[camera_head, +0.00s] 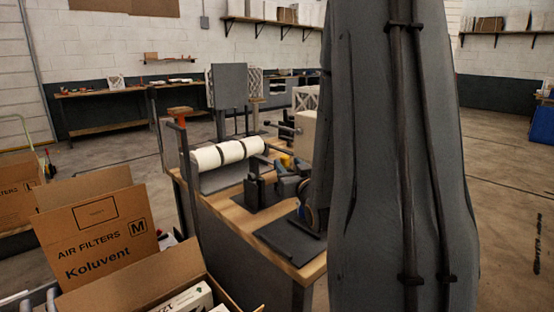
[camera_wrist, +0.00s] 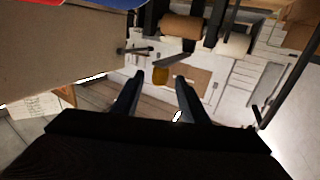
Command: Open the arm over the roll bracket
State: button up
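The roll bracket, with white rolls (camera_head: 228,154) in a row, stands on the workbench in the head view. In the wrist view my gripper (camera_wrist: 160,82) is open. A small yellow piece (camera_wrist: 160,76) shows between its fingertips, next to a grey bar (camera_wrist: 172,61); I cannot tell whether the fingers touch it. A yellow piece (camera_head: 287,162) also shows in the head view, partly hidden by dark parts. My arm hides the right end of the bench, and I cannot make out the bracket's arm clearly.
The wooden workbench (camera_head: 228,214) has a dark mat (camera_head: 285,243) near its front edge. An open carton marked Air Filters (camera_head: 105,237) stands at the left front, with boxes inside. A blue bin (camera_head: 542,124) stands far right. Open floor lies behind the bench.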

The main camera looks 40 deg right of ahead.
jog(key=p+x, duration=0.1)
jog(key=x, duration=0.6)
jog(key=shift+w+p, duration=0.35)
jog(key=shift+w, duration=0.05)
grip_shut()
